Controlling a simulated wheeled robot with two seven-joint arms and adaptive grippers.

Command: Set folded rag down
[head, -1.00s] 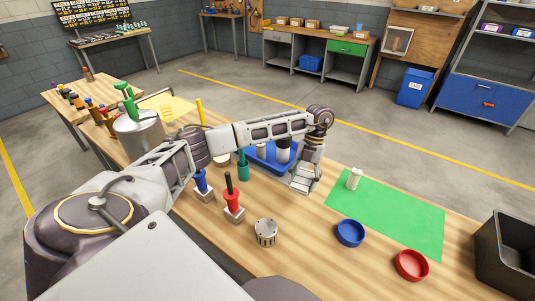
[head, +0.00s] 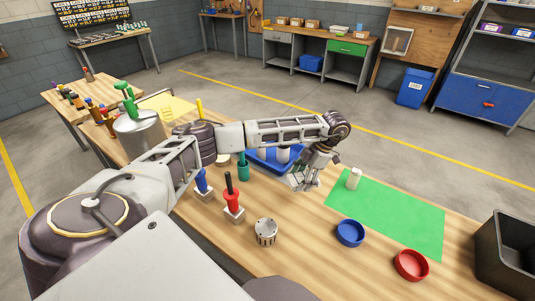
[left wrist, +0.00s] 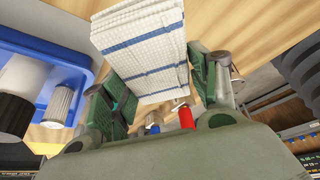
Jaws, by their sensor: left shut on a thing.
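The folded rag (left wrist: 140,40) is white with blue stripes and fills the space between my left fingers in the left wrist view. My left gripper (left wrist: 158,88) is shut on it, one greenish finger on each side. In the head view my left gripper (head: 304,183) is low over the wooden table (head: 295,235), between the blue tray and the green mat. It leans down to the left, and the rag is hard to make out there. I cannot tell whether the rag touches the table. My right gripper is not in view.
The blue tray (head: 262,160) with a white container (head: 283,154) is just left of my gripper. A metal cylinder (head: 266,231) stands nearer.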

